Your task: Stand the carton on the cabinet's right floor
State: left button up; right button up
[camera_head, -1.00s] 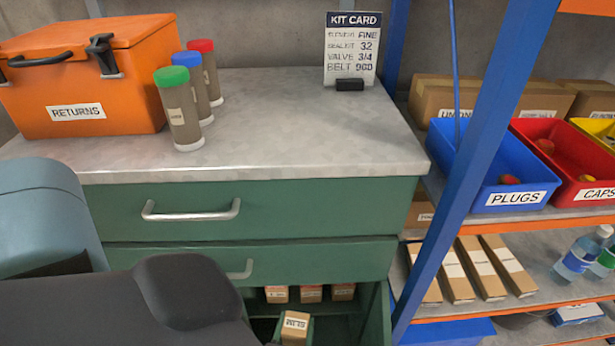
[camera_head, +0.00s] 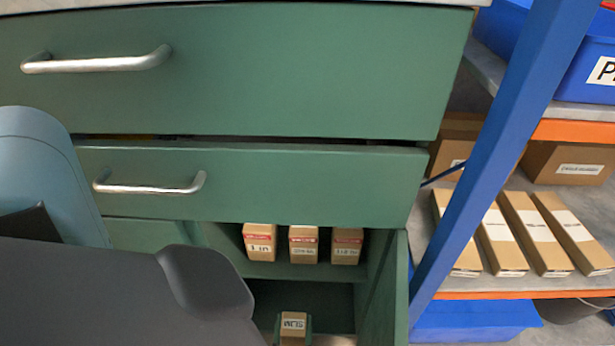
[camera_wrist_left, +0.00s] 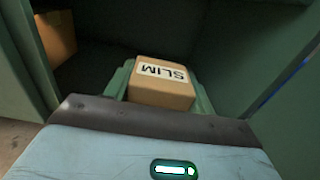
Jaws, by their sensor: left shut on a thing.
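The carton labelled SLIM (camera_head: 293,326) is a small tan box in the open lower right part of the green cabinet (camera_head: 260,70). It also shows in the left wrist view (camera_wrist_left: 163,84). My left gripper (camera_wrist_left: 160,72) is shut on it, with a green finger along each side. In the head view its fingers (camera_head: 293,319) show only at the bottom edge, below the inner shelf. The cabinet's right floor is in shadow, and I cannot tell whether the carton touches it. My right gripper is not in view.
Three labelled cartons (camera_head: 304,244) stand on the shelf above. Another carton (camera_wrist_left: 55,38) stands left of the divider in the wrist view. The cabinet's right door (camera_head: 396,285) stands open. A blue rack post (camera_head: 500,150) is close on the right.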

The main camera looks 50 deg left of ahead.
pick_arm(q)
jog(key=shift+w+d+f, duration=0.1)
jog(key=shift+d+f, duration=0.15)
jog(key=b+x, duration=0.2)
jog(key=x, duration=1.1)
jog(key=w+a+b, duration=0.1)
jog(key=a, duration=0.1)
jog(key=w+a+f+b, duration=0.1)
jog(key=w+a+b, duration=0.1)
jog(key=shift+f, duration=0.25)
jog(key=o, duration=1.2)
jog(key=shift+f, duration=0.15)
jog(key=shift+c, duration=0.2)
